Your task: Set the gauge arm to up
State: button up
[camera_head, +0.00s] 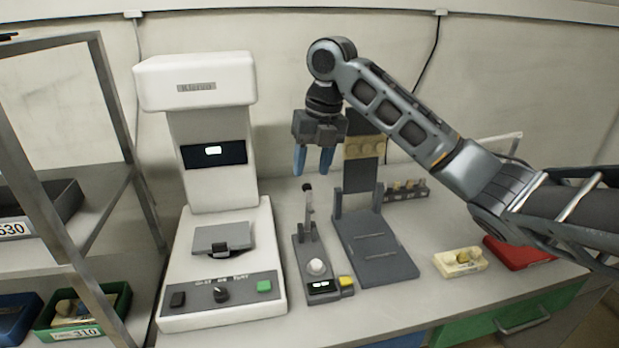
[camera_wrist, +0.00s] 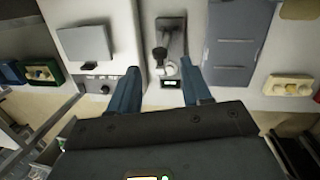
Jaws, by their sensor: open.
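The gauge is a narrow dark grey stand (camera_head: 304,253) on the bench, with a round white knob (camera_head: 317,267), a small lit display and a yellow button at its front. The gauge arm (camera_head: 308,205) is a thin light rod with a black tip, rising from the stand's rear half; its exact tilt is hard to tell. In the wrist view the arm's black tip (camera_wrist: 160,53) shows just beyond my fingertips. My gripper (camera_head: 312,172) is open and empty, with blue fingers pointing down above the arm tip, apparently apart from it. It also shows in the wrist view (camera_wrist: 160,82).
A tall white machine (camera_head: 212,150) stands close on the left, and a dark grey fixture (camera_head: 377,250) close on the right. A cream block (camera_head: 460,263) and a red tray (camera_head: 515,252) lie further right. A metal shelf with bins (camera_head: 85,310) is at far left.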

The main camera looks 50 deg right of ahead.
jog(key=r, duration=0.3)
jog(key=shift+s+d+r, duration=0.1)
jog(key=shift+s+r, duration=0.05)
jog(key=shift+s, duration=0.1)
dwell(0.4)
